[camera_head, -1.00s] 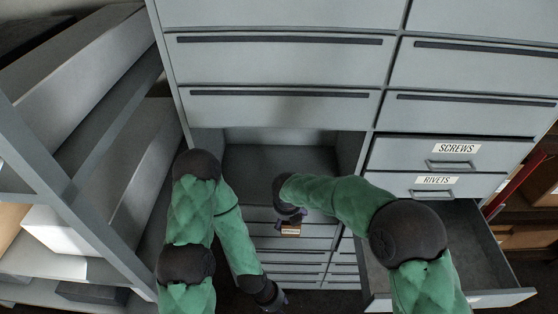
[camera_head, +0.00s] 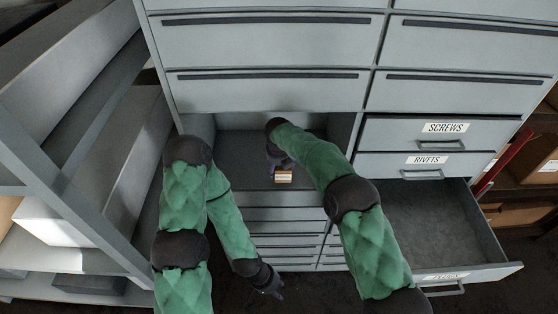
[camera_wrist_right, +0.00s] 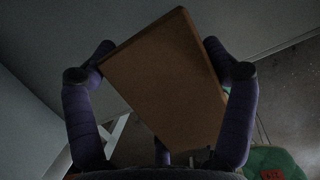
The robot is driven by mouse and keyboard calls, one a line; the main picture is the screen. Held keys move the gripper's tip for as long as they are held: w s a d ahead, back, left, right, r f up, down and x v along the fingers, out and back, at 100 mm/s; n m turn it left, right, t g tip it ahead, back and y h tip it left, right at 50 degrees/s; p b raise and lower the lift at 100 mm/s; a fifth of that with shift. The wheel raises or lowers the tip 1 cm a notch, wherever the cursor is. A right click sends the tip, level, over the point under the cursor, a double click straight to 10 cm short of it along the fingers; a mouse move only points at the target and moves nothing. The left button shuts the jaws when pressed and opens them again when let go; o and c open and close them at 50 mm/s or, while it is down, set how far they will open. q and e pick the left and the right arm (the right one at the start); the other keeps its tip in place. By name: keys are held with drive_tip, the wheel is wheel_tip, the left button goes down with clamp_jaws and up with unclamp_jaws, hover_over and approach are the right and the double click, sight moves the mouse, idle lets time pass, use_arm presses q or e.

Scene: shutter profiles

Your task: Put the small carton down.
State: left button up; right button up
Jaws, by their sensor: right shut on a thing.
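The small carton (camera_head: 283,176) is orange-brown with a pale label in the head view, at the front of the open cabinet niche (camera_head: 240,165). My right gripper (camera_head: 280,163) is shut on it; its fingers are mostly hidden by my right arm there. In the right wrist view the carton (camera_wrist_right: 170,80) sits tilted between the two fingers of the right gripper (camera_wrist_right: 160,75). Whether it touches the niche floor cannot be told. My left gripper (camera_head: 272,286) hangs low in front of the lower drawers, empty; its finger opening is too small to judge.
An open, empty-looking drawer (camera_head: 425,222) sticks out at the right, below closed drawers labelled RIVETS (camera_head: 427,160) and SCREWS (camera_head: 444,128). Closed drawers lie above and below the niche. A shelf rack (camera_head: 70,205) with long boxes stands at the left.

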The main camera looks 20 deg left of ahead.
sight(281, 176)
drive_tip(key=shift+w+a, duration=0.3)
drive_tip(key=shift+w, duration=0.55)
drive_tip(key=shift+w+a, duration=0.25)
drive_tip(key=shift+w, duration=0.6)
drive_tip(key=shift+f, duration=0.65)
drive_tip(key=shift+f, duration=0.65)
drive_tip(key=o, duration=1.2)
drive_tip(key=shift+s, duration=0.1)
drive_tip(key=shift+r, duration=0.1)
drive_tip(key=shift+r, duration=0.3)
drive_tip(key=shift+v, duration=0.9)
drive_tip(key=s+d, duration=0.2)
drive_tip(key=s, duration=0.9)
drive_tip(key=shift+s+d, duration=0.25)
drive_tip(key=shift+d, duration=0.15)
